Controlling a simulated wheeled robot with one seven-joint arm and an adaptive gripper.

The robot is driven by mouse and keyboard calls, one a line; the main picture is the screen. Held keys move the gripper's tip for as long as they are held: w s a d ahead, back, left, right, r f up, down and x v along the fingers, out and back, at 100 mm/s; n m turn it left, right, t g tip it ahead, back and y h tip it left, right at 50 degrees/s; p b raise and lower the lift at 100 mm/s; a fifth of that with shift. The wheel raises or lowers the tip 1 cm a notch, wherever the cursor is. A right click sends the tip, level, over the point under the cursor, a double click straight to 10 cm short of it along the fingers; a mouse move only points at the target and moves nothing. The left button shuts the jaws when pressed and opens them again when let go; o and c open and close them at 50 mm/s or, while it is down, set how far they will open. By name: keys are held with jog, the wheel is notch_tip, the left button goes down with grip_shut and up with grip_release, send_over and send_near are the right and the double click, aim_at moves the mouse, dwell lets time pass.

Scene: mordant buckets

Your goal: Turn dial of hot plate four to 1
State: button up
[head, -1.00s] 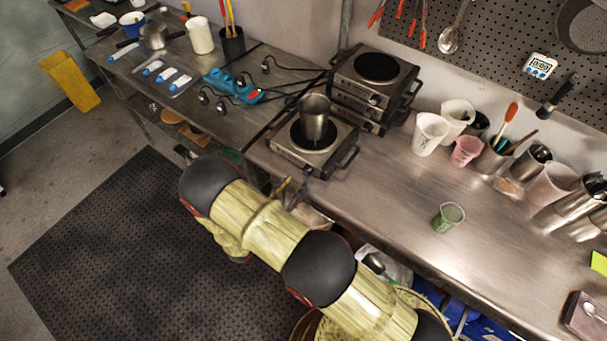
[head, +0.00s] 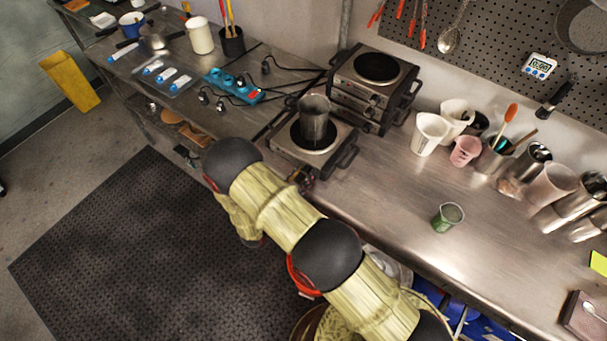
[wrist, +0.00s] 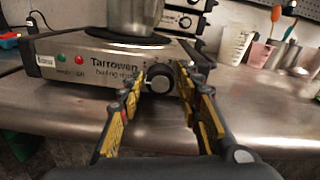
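A single steel hot plate (head: 283,147) stands on the counter with a metal pot (head: 314,122) on its burner. In the wrist view the hot plate's front panel (wrist: 105,68) reads "Tarrowen". Red and green lights are on its left and a round dial (wrist: 160,79) on its right. A small label at the panel's left end is too small to read. My gripper (wrist: 161,84) is open, its yellow-padded fingers on either side of the dial. Whether they touch it, I cannot tell. The dial's setting is not readable. In the head view my arm mostly hides the gripper.
Stacked hot plates (head: 373,88) stand behind on the right. White beakers (head: 430,133), a pink cup (head: 465,151) and a green cup (head: 447,217) are further right. A blue power strip (head: 233,87) with cables lies to the left.

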jog(key=c, duration=0.8)
jog(key=shift+o, duration=0.2)
jog(key=shift+b, duration=0.3)
jog(key=m+b, duration=0.2)
jog(key=m, duration=0.1)
jog(key=shift+f+m+b, duration=0.1)
jog(key=shift+m+b, duration=0.25)
jog(key=shift+m, duration=0.05)
jog(key=shift+m+b, duration=1.1)
jog(key=shift+m, duration=0.4)
jog(key=o, duration=1.2)
jog(key=shift+c, duration=0.2)
